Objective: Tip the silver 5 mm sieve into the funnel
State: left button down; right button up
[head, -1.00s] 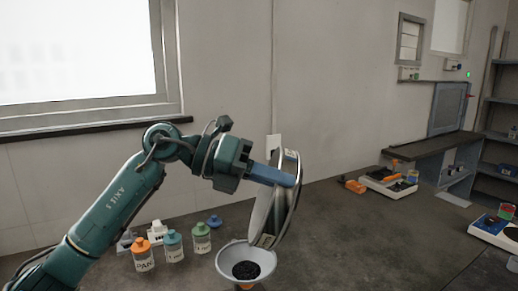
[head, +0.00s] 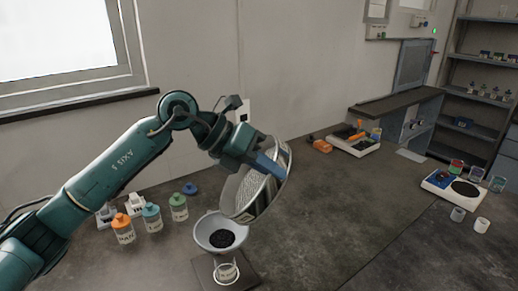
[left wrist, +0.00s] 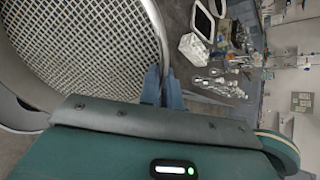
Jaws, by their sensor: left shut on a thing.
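The silver sieve (head: 250,192) is tilted steeply above and to the right of the funnel in the head view. Its wire mesh (left wrist: 85,45) fills the upper left of the left wrist view and looks bare. My left gripper (head: 268,165) is shut on the sieve's rim; its blue fingers (left wrist: 162,88) show in the left wrist view. The pale funnel (head: 222,244) holds dark grains and stands over a clear jar (head: 227,271). The sieve's lower rim is close to the funnel's right edge; I cannot tell whether they touch. My right gripper is not in view.
Bottles with orange (head: 123,230), blue (head: 152,217) and green (head: 178,206) caps stand left of the funnel. A balance (head: 455,188) and small cups (head: 481,225) are at the right. The middle of the bench is clear.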

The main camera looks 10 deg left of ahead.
pick_arm(q)
jog(key=shift+w+d+f+y, duration=0.2)
jog(key=shift+d+y, duration=0.2)
jog(key=shift+d, duration=0.15)
jog(key=shift+w+d+f+y, duration=0.1)
jog(key=shift+d+f+y, duration=0.05)
jog(key=shift+d+y, duration=0.3)
jog(key=shift+f, duration=0.1)
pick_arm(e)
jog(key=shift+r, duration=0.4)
pick_arm(q)
jog(key=d+f+y, duration=0.1)
jog(key=d+f+g+y, duration=0.1)
jog(key=y, duration=0.1)
jog(key=d+f+y, duration=0.1)
jog(key=f, duration=0.1)
jog(key=shift+w+d+g+y, duration=0.15)
jog(key=shift+w+g+y, duration=0.1)
jog(key=shift+w+g, duration=0.1)
jog(key=f+y, duration=0.2)
jog(key=f+g+y, duration=0.1)
jog(key=f, duration=0.1)
jog(key=shift+w+d+y, duration=0.15)
jog(key=shift+d+y, duration=0.25)
